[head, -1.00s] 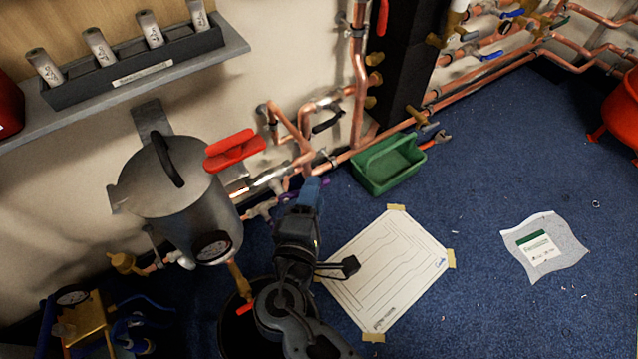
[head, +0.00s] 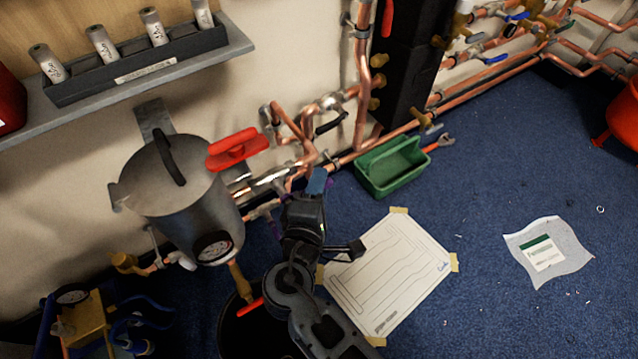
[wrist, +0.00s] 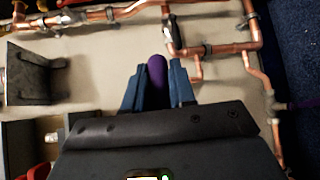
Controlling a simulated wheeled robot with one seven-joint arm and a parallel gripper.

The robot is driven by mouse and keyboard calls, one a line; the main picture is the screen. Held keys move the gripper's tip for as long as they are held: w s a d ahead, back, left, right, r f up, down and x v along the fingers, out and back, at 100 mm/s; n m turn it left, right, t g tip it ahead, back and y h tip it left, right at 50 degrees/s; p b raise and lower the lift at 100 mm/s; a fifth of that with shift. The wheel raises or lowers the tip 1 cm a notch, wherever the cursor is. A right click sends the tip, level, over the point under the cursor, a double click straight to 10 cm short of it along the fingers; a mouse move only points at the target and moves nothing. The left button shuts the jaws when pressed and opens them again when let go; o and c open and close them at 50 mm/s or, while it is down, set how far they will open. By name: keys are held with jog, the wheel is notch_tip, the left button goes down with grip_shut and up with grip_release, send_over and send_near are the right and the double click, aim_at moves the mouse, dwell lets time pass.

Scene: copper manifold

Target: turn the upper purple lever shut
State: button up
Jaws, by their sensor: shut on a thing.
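The purple lever (wrist: 157,72) stands between my two blue fingers in the wrist view, its rounded end showing. My gripper (wrist: 156,80) is shut on it, with a finger on each side. In the head view my gripper (head: 317,182) is at the copper pipes by the wall, and only a sliver of purple shows beside it. A second purple piece (head: 277,230) shows lower and to the left, partly behind my arm. The valve body under the held lever is hidden by my gripper.

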grip_shut()
jog(key=shift+p, duration=0.3)
jog(key=shift+f+m+g+y+p, duration=0.4)
jog(key=shift+m+g+p, duration=0.15)
jog(key=shift+p, duration=0.35)
jog(key=s+a+f+m+g+y+p, duration=0.3)
jog(key=a+f+m+g+y+p, duration=0.2)
jog(key=m+g+y+p, duration=0.2)
jog(key=shift+s+a+f+g+y+p, duration=0.35)
jog(key=shift+g+y+p, duration=0.7)
jog(key=shift+p, duration=1.15)
jog(key=shift+s+y, duration=0.15)
jog(key=shift+y, duration=0.1)
